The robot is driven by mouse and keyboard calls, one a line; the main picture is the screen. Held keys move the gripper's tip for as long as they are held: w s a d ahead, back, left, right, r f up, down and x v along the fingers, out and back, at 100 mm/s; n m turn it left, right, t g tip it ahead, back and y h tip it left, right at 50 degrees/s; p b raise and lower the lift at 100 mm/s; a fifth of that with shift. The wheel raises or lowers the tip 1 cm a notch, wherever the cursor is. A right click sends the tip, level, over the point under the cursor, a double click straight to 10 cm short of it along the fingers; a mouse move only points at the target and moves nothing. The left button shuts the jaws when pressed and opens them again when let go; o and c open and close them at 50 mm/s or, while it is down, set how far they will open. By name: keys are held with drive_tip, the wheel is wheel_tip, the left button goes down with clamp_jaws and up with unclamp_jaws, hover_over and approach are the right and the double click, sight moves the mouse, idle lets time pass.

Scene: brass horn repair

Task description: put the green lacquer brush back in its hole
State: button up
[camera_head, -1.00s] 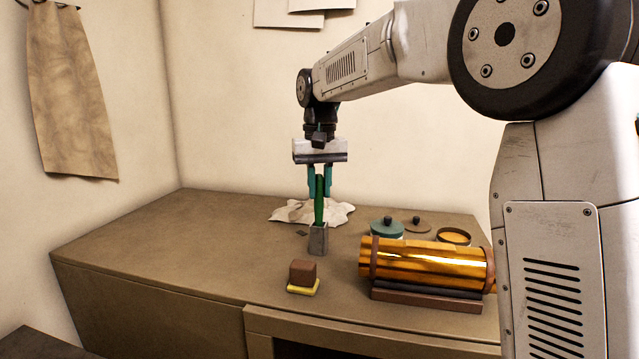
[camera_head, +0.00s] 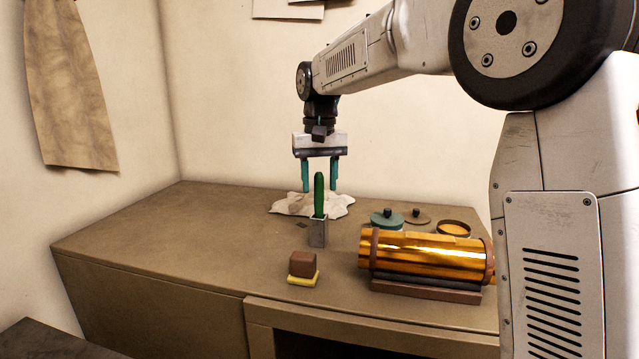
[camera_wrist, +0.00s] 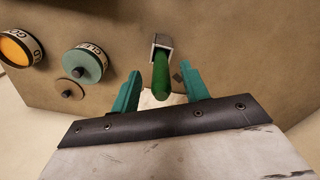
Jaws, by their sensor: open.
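The green lacquer brush (camera_head: 319,194) stands upright in the grey square holder (camera_head: 318,233) on the bench. Its green handle sticks up out of the holder's opening, and its lower end is hidden inside. In the wrist view the brush (camera_wrist: 161,77) points toward the camera, with the holder (camera_wrist: 162,42) around its far end. My gripper (camera_head: 320,190) is open, its two teal fingers apart and empty, above and behind the brush. In the wrist view my gripper (camera_wrist: 161,82) has the handle showing between its fingers; I see no contact.
A brass tube (camera_head: 425,254) rests on a cradle at the right. A green-lidded tin (camera_head: 387,220) and an open tin (camera_head: 454,229) stand behind it. A brown block (camera_head: 303,263) on a yellow pad sits in front. A crumpled cloth (camera_head: 290,205) lies behind the holder. The bench's left is clear.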

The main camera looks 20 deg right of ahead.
wheel_tip(320, 180, up, 7)
drive_tip(key=shift+f, duration=0.1)
idle(0.5)
